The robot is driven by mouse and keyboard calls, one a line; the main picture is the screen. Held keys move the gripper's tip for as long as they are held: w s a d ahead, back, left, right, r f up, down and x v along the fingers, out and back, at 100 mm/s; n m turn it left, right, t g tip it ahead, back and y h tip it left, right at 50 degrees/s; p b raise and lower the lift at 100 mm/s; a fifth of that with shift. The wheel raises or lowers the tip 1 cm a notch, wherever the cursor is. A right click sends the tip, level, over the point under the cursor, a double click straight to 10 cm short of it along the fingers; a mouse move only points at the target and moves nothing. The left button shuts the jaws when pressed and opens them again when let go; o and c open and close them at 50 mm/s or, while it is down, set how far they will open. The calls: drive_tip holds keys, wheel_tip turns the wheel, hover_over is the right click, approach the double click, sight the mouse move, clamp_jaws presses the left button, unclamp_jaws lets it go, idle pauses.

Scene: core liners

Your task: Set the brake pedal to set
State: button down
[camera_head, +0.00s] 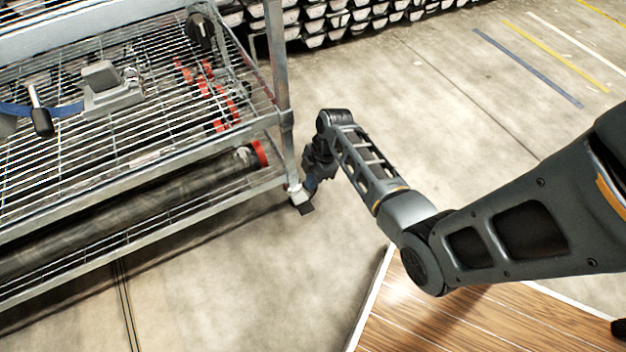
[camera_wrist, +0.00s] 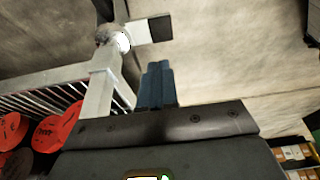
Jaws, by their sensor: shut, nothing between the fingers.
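The brake pedal (camera_head: 306,208) is a small dark tab at the foot of the wire rack's near corner post. In the wrist view the dark pedal (camera_wrist: 158,28) sticks out to the right of a pale metal fitting (camera_wrist: 122,42) at the post's end. My gripper (camera_wrist: 157,70) shows there as blue fingers held together, with nothing between them. The fingertips point toward the pedal and appear a little apart from it. In the head view my gripper (camera_head: 312,182) is beside the post, just above the pedal, and partly hidden by my wrist.
The wire rack (camera_head: 285,75) fills the left side. Its lower shelf holds a long dark tube (camera_head: 130,210) with a red end. Red-ended pieces also lie close to the post in the wrist view (camera_wrist: 58,127). Concrete floor (camera_head: 450,110) is clear right of the rack.

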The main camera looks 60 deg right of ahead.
sight(310, 210)
drive_tip(key=b+x, duration=0.1)
drive_tip(key=x, duration=0.2)
drive_tip(key=b+x, duration=0.2)
drive_tip(key=x, duration=0.1)
drive_tip(key=d+b+x, duration=0.1)
drive_tip(key=x, duration=0.3)
drive_tip(key=shift+s+f+b, duration=0.2)
drive_tip(key=shift+s+b, duration=0.15)
drive_tip(key=shift+b, duration=0.05)
drive_tip(key=shift+s+a, duration=0.1)
drive_tip(key=shift+s+a+f+t+h, duration=0.15)
drive_tip(key=shift+s+f+t+h, duration=0.05)
drive_tip(key=shift+f+t+h, duration=0.3)
drive_tip(key=shift+s+a+f, duration=0.1)
drive_tip(key=shift+s+f, duration=0.05)
drive_tip(key=shift+f, duration=0.35)
drive_tip(key=shift+s+a+f, duration=0.1)
drive_tip(key=shift+s+f, duration=0.05)
drive_tip(key=shift+f, duration=0.35)
drive_tip(key=shift+s+a+f, duration=0.1)
drive_tip(key=shift+s+f, duration=0.05)
drive_tip(key=shift+f, duration=0.05)
